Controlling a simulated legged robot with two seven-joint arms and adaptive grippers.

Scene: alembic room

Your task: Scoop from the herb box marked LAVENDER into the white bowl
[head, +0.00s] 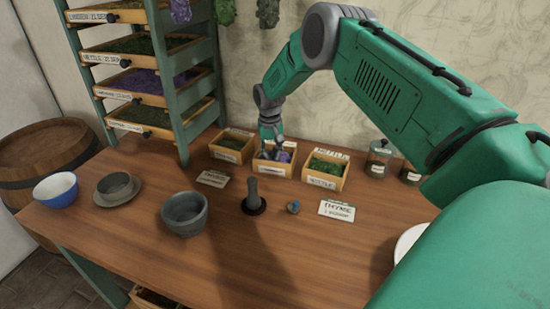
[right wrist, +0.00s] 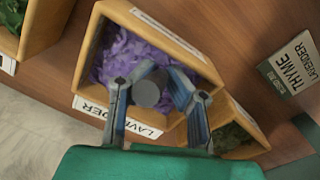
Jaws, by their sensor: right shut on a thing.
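The herb box marked LAVENDER (head: 262,168) is the middle of three wooden boxes at the back of the table. It holds purple flowers and also shows in the right wrist view (right wrist: 182,38). My right gripper (head: 272,146) is over this box, pointing down. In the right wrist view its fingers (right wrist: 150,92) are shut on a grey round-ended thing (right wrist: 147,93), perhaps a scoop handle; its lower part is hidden. A white round rim, perhaps the white bowl (head: 404,241), shows at the right, mostly hidden behind my right arm. My left gripper is not in view.
Herb boxes flank it at left (head: 232,146) and right (head: 325,171). A blue bowl (head: 57,196) is far left. The front table is clear.

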